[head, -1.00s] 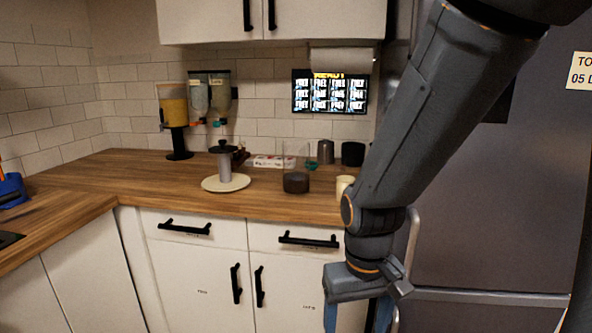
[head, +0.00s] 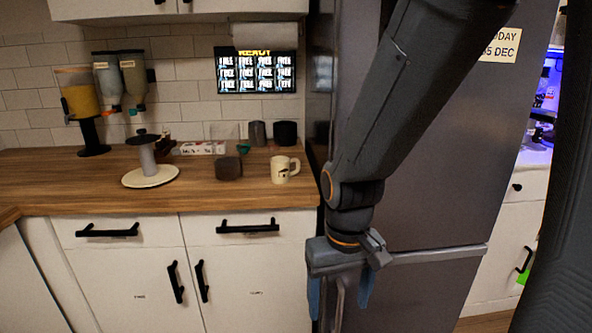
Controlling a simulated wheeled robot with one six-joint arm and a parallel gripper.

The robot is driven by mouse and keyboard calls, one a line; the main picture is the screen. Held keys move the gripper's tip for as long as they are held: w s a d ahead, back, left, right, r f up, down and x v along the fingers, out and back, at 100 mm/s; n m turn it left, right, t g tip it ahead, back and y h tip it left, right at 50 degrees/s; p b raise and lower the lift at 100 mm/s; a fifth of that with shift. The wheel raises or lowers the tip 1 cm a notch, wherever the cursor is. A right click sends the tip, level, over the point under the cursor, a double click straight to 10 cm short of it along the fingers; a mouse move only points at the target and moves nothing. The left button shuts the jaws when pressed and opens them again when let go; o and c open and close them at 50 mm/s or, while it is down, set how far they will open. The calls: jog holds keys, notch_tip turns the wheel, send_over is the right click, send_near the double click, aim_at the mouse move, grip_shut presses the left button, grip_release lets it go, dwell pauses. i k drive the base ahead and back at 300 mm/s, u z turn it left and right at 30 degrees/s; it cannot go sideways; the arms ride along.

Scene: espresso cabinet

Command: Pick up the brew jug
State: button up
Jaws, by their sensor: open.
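I cannot tell for sure which item is the brew jug. A likely one is the dark, squat vessel (head: 228,168) on the wooden counter, with a faint clear upright shape behind it. My gripper (head: 340,293) hangs low, in front of the cabinet's right end and the fridge. Its two blue fingers are apart, with nothing seen between them. It is well below the counter top and to the right of the vessel, touching none of the counter items.
A cream mug (head: 284,170) stands near the counter's right end. A grey pillar with a black top (head: 146,158) stands on a pale round plate. Dark canisters (head: 286,133) stand behind. The grey fridge (head: 440,190) is close on the right. The counter's front strip is clear.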

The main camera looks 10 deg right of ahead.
aim_at(224, 136)
jog(key=k, duration=0.55)
jog(key=u, duration=0.75)
jog(key=i, duration=1.2)
jog(key=z, duration=0.5)
